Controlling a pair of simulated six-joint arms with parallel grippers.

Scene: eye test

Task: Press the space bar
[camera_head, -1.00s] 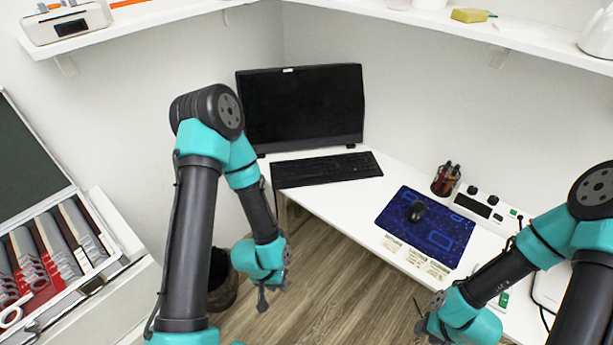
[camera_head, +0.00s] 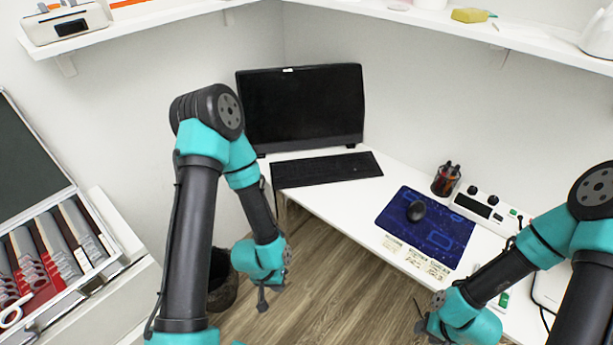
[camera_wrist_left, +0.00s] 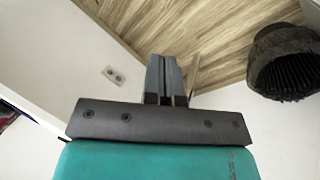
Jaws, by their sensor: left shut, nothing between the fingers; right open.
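The black keyboard (camera_head: 326,169) lies on the white desk in front of the monitor. Its space bar cannot be made out at this size. My left gripper (camera_head: 262,303) is shut and empty, hanging over the floor in front of the desk, lower than the keyboard and apart from it. In the left wrist view its two fingers (camera_wrist_left: 165,78) are together with nothing between them, and the keyboard is out of that view. My right gripper (camera_head: 422,322) is open at the lower right, off the desk's front edge; its fingers are partly hidden by the wrist.
The monitor (camera_head: 302,108) stands behind the keyboard. A mouse (camera_head: 416,210) lies on a blue mat (camera_head: 440,245), with a pen holder (camera_head: 446,180) and a control box (camera_head: 488,208) nearby. A dark bin (camera_wrist_left: 283,62) stands on the floor. A shelf (camera_head: 540,38) runs above the desk.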

